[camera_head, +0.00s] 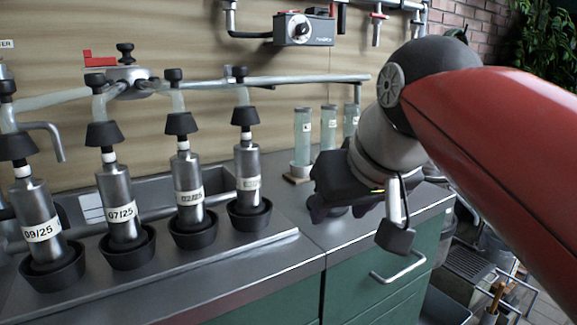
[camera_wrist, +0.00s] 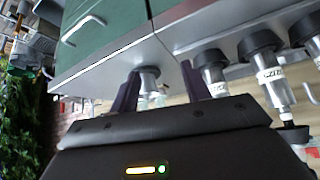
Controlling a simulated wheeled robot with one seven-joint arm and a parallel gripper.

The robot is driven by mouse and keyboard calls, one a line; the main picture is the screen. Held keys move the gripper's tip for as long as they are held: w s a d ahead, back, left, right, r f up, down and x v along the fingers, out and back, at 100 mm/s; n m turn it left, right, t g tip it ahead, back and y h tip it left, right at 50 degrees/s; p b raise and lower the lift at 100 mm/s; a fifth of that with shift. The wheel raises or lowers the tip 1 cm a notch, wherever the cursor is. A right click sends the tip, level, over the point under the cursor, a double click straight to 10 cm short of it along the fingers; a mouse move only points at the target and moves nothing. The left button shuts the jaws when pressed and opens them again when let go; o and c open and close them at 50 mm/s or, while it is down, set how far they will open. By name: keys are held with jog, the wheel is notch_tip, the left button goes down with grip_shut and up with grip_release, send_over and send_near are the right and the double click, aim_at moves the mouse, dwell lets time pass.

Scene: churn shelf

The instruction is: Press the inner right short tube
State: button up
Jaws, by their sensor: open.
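Several upright metal tubes stand in black cups along the counter in the head view: one labelled 09/25 (camera_head: 37,215), one labelled 07/25 (camera_head: 119,205), a third (camera_head: 188,183) and the rightmost (camera_head: 248,180). I cannot tell which of them counts as the inner right short tube. My gripper (camera_head: 338,206) is right of this row, over the counter and apart from the tubes. It is open. In the wrist view its fingers (camera_wrist: 160,68) stand either side of a short grey cylinder (camera_wrist: 149,76) on the counter. This cylinder is mostly hidden in the head view.
Clear, pale-green tubes (camera_head: 302,138) stand behind my gripper. Pipes (camera_head: 290,79) run above the metal tubes. A grey valve box (camera_head: 304,28) hangs on the wall. The counter (camera_head: 300,250) has bare room at its front edge, above green drawers (camera_head: 390,292).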

jog(key=s+d+f+m, duration=0.1)
jog(key=s+d+f, duration=0.1)
jog(key=f, duration=0.6)
jog(key=s+d+f+m+h, duration=0.1)
jog(key=s+d+f, duration=0.2)
jog(key=f, duration=0.4)
jog(key=s+d+f+m+g+h, duration=0.1)
jog(key=s+d+f, duration=0.2)
jog(key=f, duration=0.5)
jog(key=shift+s+d+f, duration=0.15)
jog(key=shift+s+f, duration=0.2)
jog(key=shift+s, duration=0.05)
jog(key=shift+c, duration=0.5)
